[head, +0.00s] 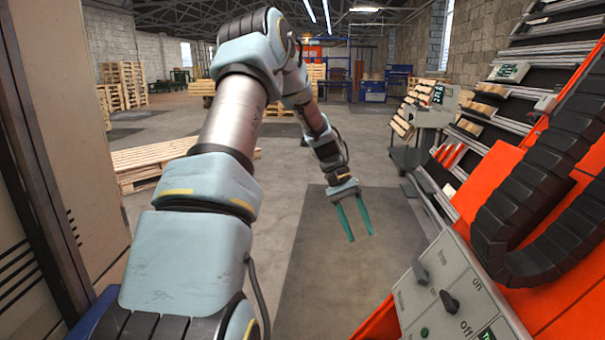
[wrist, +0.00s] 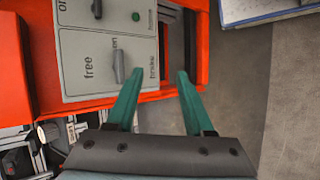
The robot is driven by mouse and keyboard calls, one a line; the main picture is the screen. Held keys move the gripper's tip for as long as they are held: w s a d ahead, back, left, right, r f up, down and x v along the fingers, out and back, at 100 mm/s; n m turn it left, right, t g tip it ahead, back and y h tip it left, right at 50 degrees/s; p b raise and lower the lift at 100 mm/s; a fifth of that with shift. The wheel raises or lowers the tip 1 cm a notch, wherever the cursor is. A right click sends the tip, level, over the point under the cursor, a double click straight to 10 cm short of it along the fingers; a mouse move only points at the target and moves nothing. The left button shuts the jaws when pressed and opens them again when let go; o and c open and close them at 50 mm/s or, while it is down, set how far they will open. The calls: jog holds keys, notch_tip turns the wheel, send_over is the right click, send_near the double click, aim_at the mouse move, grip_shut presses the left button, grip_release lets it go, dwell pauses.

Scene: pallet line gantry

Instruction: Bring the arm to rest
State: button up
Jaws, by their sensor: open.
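My gripper (head: 361,238) hangs at the end of my raised, bent arm in the head view. Its two green fingers are apart with nothing between them, and they point down over the dark floor mat (head: 318,285). In the wrist view my gripper (wrist: 158,90) also shows open and empty. Beyond its fingers there is a grey switch panel (wrist: 95,60) on an orange housing. I cannot tell from these views whether the fingers touch anything there; in the head view they hang clear in the air.
The grey control panel (head: 455,290) with dark knobs is at the lower right, beside the orange machine (head: 535,190) and a thick black cable chain (head: 520,215). A wooden pallet (head: 140,163) lies at the left. A tall beige cabinet (head: 55,110) stands at the left edge. Open floor lies ahead.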

jog(key=s+a+r+n+t+y+p, duration=0.1)
jog(key=s+a+r+t+p, duration=0.1)
jog(key=s+a+r, duration=0.2)
jog(key=s+a+r+n+t+y+p, duration=0.1)
jog(key=s+a+r, duration=0.3)
jog(key=a, duration=0.6)
jog(key=s+a+r+t+y+p, duration=0.2)
jog(key=s+a+r+t, duration=0.2)
jog(key=s+a, duration=0.3)
jog(key=shift+s+n+p, duration=0.35)
jog(key=shift+n+p, duration=0.05)
jog(key=shift+o, duration=0.2)
jog(key=shift+a, duration=0.1)
dwell(0.5)
